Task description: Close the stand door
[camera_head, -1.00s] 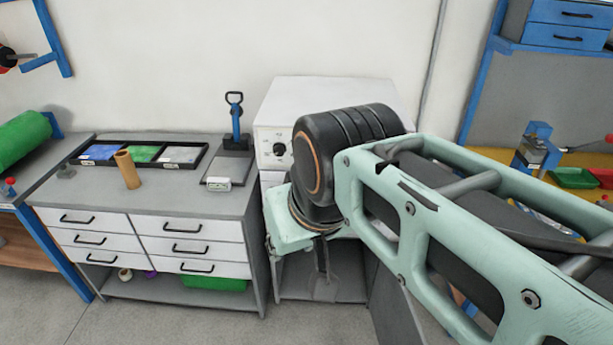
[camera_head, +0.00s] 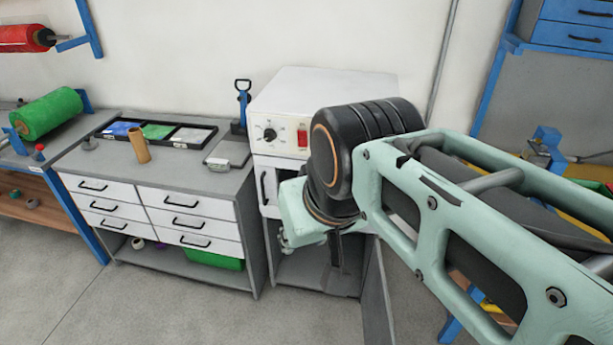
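The stand (camera_head: 267,245) is a grey cabinet under a white machine with a dial and a red switch. Its door (camera_head: 377,300) is a grey panel at the right side of the opening, swung outward, so the stand is open. My mint-green and black arm reaches in from the right, and its wrist covers the upper part of the opening and the top of the door. My gripper (camera_head: 336,250) shows only as a narrow dark part below the wrist, in front of the opening and left of the door. Its fingertips cannot be made out, and I cannot see whether it touches anything.
A grey workbench (camera_head: 252,200) with white drawers stands left of the stand, carrying a black tray (camera_head: 205,137) and a cardboard tube (camera_head: 138,145). A blue-framed bench (camera_head: 455,325) is at the right, partly behind my arm. The floor (camera_head: 210,310) in front is clear.

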